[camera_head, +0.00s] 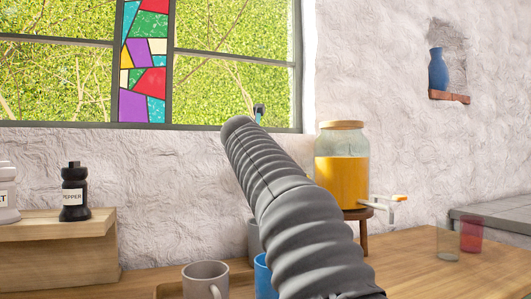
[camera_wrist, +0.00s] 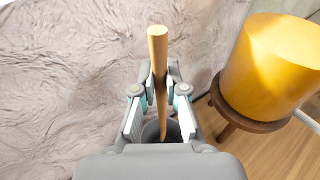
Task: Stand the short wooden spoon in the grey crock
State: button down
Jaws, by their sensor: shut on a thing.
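My gripper (camera_wrist: 159,108) is shut on the short wooden spoon (camera_wrist: 158,55) in the wrist view. The spoon is a slim, light brown stick, with one end toward the camera and the other running down between the fingers. A grey crock (camera_wrist: 152,131) with a dark inside shows behind the fingers, beyond the spoon's lower end. I cannot tell whether that end is inside the crock or above it. In the head view, a grey crock (camera_head: 254,238) is mostly hidden behind my arm. My gripper is nearly all hidden there, and the spoon cannot be made out.
A jar of orange drink (camera_head: 341,170) with a tap sits on a wooden stand right of my arm. A grey mug (camera_head: 205,279) and a blue cup (camera_head: 262,272) stand in front. Two glasses (camera_head: 470,234) are at the right. A pepper mill (camera_head: 74,193) stands left.

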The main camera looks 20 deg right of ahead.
jog(key=shift+f+b, duration=2.25)
jog(key=shift+f, duration=1.1)
jog(key=c, duration=1.1)
grip_release()
jog(key=shift+c, duration=0.2)
jog(key=v, duration=1.2)
